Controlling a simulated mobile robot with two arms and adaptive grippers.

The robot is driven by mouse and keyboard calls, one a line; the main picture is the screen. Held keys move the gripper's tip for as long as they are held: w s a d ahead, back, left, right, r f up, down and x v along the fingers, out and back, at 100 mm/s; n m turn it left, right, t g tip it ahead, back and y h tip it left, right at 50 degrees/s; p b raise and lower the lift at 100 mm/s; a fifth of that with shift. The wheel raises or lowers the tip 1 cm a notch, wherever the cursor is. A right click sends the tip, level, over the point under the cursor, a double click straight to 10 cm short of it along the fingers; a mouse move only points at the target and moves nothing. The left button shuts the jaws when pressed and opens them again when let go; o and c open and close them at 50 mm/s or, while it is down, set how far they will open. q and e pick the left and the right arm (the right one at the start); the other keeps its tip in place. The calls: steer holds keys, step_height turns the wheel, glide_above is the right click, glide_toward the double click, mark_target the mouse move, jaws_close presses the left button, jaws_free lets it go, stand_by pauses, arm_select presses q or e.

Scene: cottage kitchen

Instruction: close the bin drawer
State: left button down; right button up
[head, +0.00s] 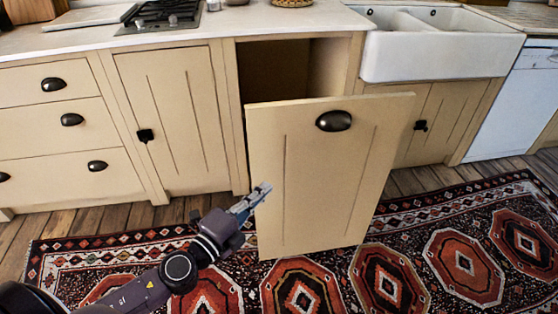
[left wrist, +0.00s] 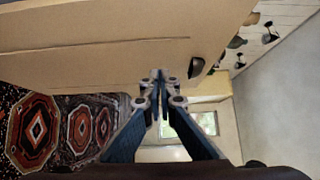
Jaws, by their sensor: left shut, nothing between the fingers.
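The bin drawer (head: 318,190) is pulled out from the cream cabinet row, with a dark opening (head: 270,68) behind its tall front. A black cup handle (head: 334,121) sits near the top of the front. My left gripper (head: 262,188) is shut and empty, in front of the left part of the drawer front. The left wrist view shows the drawer front (left wrist: 90,50) filling the upper left, with the shut fingertips (left wrist: 159,74) close to it; I cannot tell whether they touch. The handle also shows there (left wrist: 196,68). My right gripper is in neither view.
A patterned rug (head: 130,246) covers the wooden floor before the cabinets. A closed cupboard door (head: 175,115) and closed drawers (head: 60,130) stand to the left. A white sink (head: 430,45) and a white appliance (head: 515,105) are to the right.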

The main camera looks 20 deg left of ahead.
arm_select(q)
steer(key=p, duration=0.2)
glide_toward(288, 153)
steer(key=w+d, duration=0.3)
steer(key=shift+w+a+f, duration=0.1)
steer(key=shift+w+a, duration=0.4)
steer(key=shift+w, duration=0.35)
steer(key=shift+w+a+b, duration=0.3)
steer(key=shift+w, duration=0.15)
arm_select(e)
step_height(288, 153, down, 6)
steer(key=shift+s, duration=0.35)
